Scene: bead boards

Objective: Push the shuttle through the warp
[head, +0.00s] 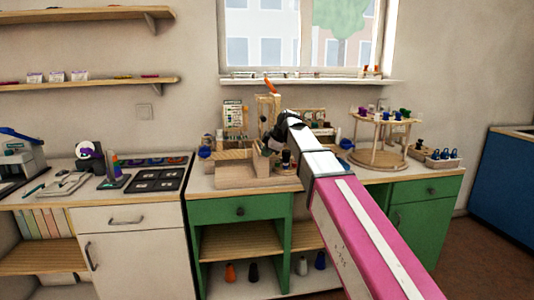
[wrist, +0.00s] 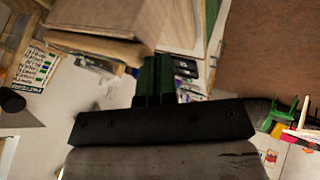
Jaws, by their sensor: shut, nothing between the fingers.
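My gripper (head: 271,147) is over the middle of the counter, above a low wooden frame (head: 232,181) that may be the loom. In the wrist view my gripper (wrist: 160,72) shows its two dark green fingers close together, shut and empty. A wooden block or box (wrist: 95,22) lies just beyond and left of the fingers in that view; I cannot tell whether they touch it. I cannot make out the shuttle or the warp threads for certain in either view. My arm hides part of the counter to the right of the frame.
A round wooden stand with coloured pieces (head: 378,155) is at the right. A rack with blue pieces (head: 437,158) stands beyond it. A dark tray (head: 155,180) lies left of the frame. An upright wooden board (head: 267,108) stands behind my gripper.

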